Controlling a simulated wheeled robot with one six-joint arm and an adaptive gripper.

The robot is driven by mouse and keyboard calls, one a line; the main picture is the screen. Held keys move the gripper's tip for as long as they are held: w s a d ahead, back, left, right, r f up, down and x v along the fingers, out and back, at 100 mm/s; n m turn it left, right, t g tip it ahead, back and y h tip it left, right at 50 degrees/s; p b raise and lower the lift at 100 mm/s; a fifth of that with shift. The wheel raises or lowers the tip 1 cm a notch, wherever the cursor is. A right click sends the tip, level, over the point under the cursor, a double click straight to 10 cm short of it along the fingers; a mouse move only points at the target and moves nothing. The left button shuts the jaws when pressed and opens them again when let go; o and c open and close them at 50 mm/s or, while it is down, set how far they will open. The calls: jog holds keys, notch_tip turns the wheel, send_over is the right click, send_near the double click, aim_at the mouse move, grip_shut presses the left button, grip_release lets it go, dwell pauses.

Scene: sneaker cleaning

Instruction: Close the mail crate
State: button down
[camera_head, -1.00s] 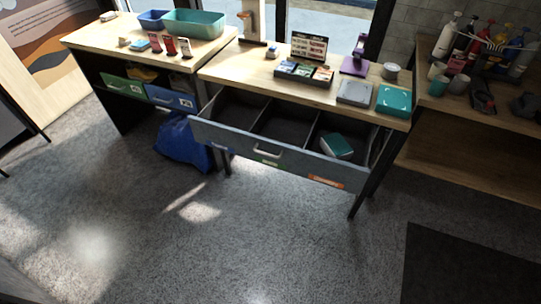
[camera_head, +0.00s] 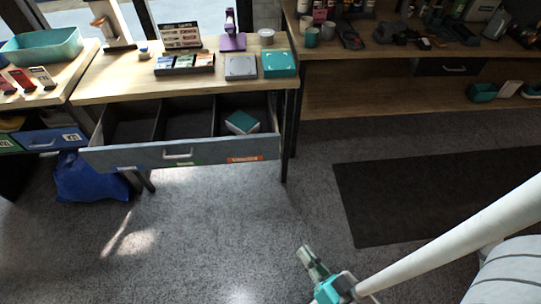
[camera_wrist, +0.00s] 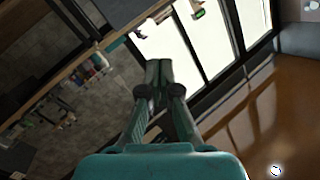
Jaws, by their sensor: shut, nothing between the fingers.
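The mail crate appears to be the wide grey drawer (camera_head: 130,158) under the wooden table in the head view. It is pulled out, with its inside showing in three compartments. A teal and white box (camera_head: 242,122) lies in the right compartment; the other two look empty. A pale handle sits on its front, with a green label below and an orange label at right. My gripper (camera_head: 306,252) is in front of the drawer, lower right, apart from it over the floor. In the wrist view my gripper (camera_wrist: 158,66) has its fingers together with nothing between them.
A blue bag (camera_head: 88,180) lies on the floor by the left table leg. A dark mat (camera_head: 430,190) lies at right. The tabletop (camera_head: 110,82) holds a card display, a scale and a teal box. The floor before the drawer is clear.

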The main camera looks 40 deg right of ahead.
aim_at(271, 150)
jog(key=w+d+f+m+h, duration=0.2)
jog(key=w+d+m, duration=0.4)
jog(key=w, duration=0.5)
jog(key=w+d+f+m+g+h, duration=0.1)
jog(key=w+d+f+m+h, duration=0.2)
jog(key=w, duration=0.9)
jog(key=w+d+f+m+g+h, duration=0.1)
jog(key=w+d+f+m+h, duration=0.2)
jog(key=w+d+f+m, duration=0.2)
jog(key=shift+w+d+m, duration=0.6)
jog(key=shift+w, duration=0.5)
jog(key=shift+w+d+m, duration=0.6)
jog(key=shift+w, duration=0.45)
jog(key=shift+w+d+m, duration=0.6)
jog(key=shift+w, duration=0.5)
